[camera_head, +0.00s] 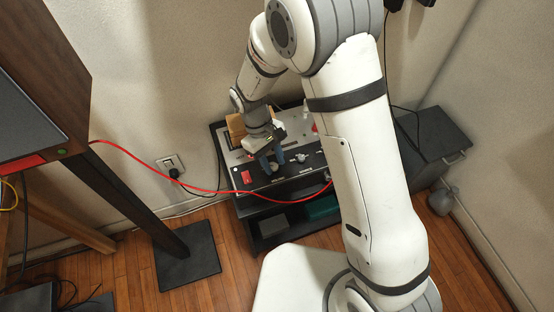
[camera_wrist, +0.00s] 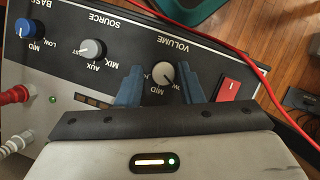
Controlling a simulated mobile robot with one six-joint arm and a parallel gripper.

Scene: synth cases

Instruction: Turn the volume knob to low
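The volume knob (camera_wrist: 163,73) is round with a pale face, on the black control panel (camera_wrist: 115,65) of an amplifier-like unit that appears upside down in the wrist view. VOLUME is printed above it and MID below. Another label to its right is partly hidden by a finger, and I cannot make out the pointer clearly. My gripper (camera_wrist: 158,84) is open, its two blue fingers on either side of the knob with gaps visible. I cannot tell how far the tips are above the panel. In the head view my gripper (camera_head: 272,164) is over the panel; the knob is hard to make out there.
The grey SOURCE knob (camera_wrist: 91,49) and blue BASS knob (camera_wrist: 25,28) are to the left. A red switch (camera_wrist: 229,90) is close to the right finger. A red cable (camera_head: 215,185) crosses the unit's front. A dark cabinet (camera_head: 433,142) stands to the right.

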